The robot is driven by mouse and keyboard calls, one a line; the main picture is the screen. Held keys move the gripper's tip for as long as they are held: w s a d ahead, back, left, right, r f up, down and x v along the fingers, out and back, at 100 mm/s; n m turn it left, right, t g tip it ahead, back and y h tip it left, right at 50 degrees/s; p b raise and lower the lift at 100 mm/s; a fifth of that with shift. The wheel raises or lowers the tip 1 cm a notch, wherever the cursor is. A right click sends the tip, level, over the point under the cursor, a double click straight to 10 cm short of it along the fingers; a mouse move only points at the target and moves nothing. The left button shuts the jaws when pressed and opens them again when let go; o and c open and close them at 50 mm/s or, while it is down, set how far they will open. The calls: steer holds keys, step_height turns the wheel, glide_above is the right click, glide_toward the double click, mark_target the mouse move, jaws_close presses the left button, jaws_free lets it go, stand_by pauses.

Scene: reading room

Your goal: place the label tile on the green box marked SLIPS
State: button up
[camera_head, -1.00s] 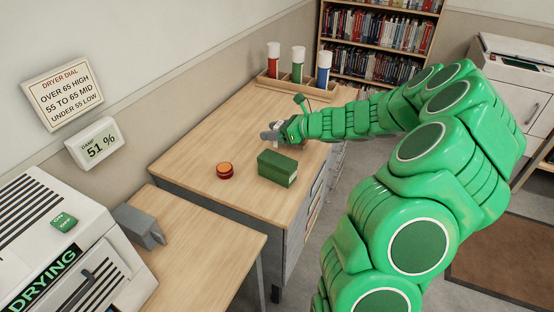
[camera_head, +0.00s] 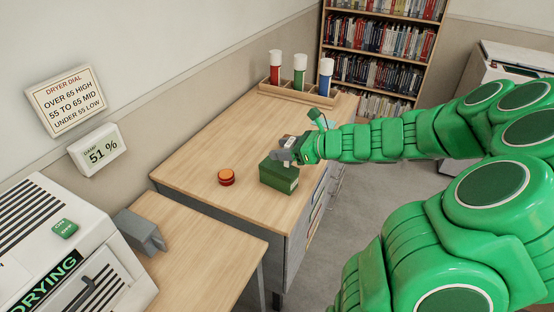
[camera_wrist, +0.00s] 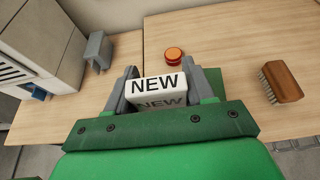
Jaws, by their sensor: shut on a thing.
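The green box (camera_head: 279,177) stands on the wooden desk, with a small pale label on its side too small to read. My gripper (camera_head: 285,153) is at the box's top, over its back part. It is shut on a white label tile (camera_head: 289,142) marked NEW. In the wrist view the tile (camera_wrist: 159,87) sits between the two grey fingers. The box (camera_wrist: 213,83) shows there only partly, behind my gripper. I cannot tell whether the tile touches the box.
A red-orange round object (camera_head: 226,177) lies left of the box. A rack (camera_head: 297,92) with three capped tubes stands at the desk's back. A brush (camera_wrist: 281,82) lies at the right in the wrist view. A grey holder (camera_head: 140,230) and drying machine (camera_head: 62,250) stand at the left.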

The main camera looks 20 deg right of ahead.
steer(key=w+f, duration=0.2)
steer(key=w, duration=0.1)
steer(key=w+d+f, duration=0.1)
steer(key=w+f, duration=0.2)
steer(key=w, duration=0.1)
steer(key=w+f, duration=0.3)
steer(key=w, duration=0.1)
steer(key=shift+w+d+f, duration=0.1)
steer(key=shift+d+f, duration=0.15)
steer(key=shift+d, duration=0.1)
steer(key=shift+w+f, duration=0.2)
steer(key=shift+f, duration=1.6)
steer(key=shift+f, duration=0.1)
steer(key=o, duration=1)
steer(key=shift+o, duration=0.2)
